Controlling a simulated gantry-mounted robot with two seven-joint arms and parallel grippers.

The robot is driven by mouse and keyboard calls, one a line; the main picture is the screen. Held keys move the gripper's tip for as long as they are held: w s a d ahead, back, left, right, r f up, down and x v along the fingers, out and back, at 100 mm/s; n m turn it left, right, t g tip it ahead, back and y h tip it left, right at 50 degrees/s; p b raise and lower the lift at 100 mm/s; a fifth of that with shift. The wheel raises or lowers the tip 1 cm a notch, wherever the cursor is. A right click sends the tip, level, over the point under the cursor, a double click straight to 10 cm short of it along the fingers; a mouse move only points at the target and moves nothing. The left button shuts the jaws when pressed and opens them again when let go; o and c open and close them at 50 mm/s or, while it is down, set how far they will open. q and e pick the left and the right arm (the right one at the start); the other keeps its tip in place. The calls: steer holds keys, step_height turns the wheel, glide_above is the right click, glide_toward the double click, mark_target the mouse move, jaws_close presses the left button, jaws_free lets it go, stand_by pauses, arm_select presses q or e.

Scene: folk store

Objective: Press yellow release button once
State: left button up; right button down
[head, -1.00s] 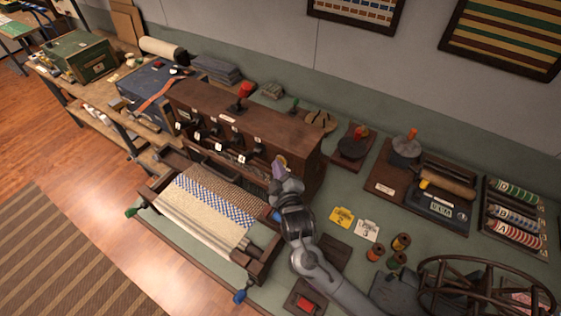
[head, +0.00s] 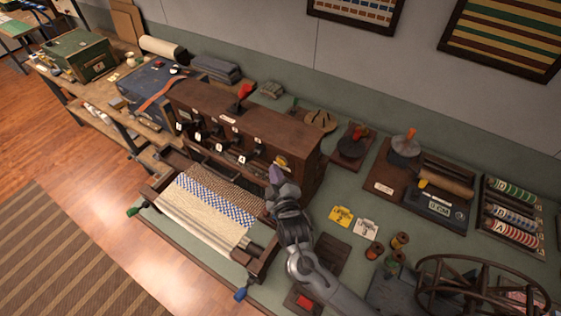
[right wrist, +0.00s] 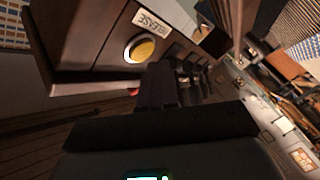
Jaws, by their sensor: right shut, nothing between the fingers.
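The yellow release button (right wrist: 140,48) is round with a pale rim, set in the wooden box front below a white RELEASE label (right wrist: 152,20). In the head view the button (head: 281,161) shows as a small yellow spot near the right end of the brown box (head: 235,127). My right gripper (head: 275,175) is shut and empty, just in front of and below the button, apart from it in the picture. Its dark fingers (right wrist: 157,85) point at the box face in the right wrist view, with the button a little above and left of their tips. My left gripper is not in view.
A small loom with woven cloth (head: 215,205) lies in front of the box, left of my right arm. Yellow and white tags (head: 342,216), thread spools (head: 400,240) and a dark spoked wheel (head: 480,285) are to the right.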

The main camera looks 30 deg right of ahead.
steer(key=shift+a, duration=0.1)
steer(key=s+a, duration=0.1)
steer(key=a+p, duration=0.1)
steer(key=s+a+p, duration=0.1)
steer(key=a, duration=0.1)
steer(key=shift+s, duration=0.35)
stand_by(0.6)
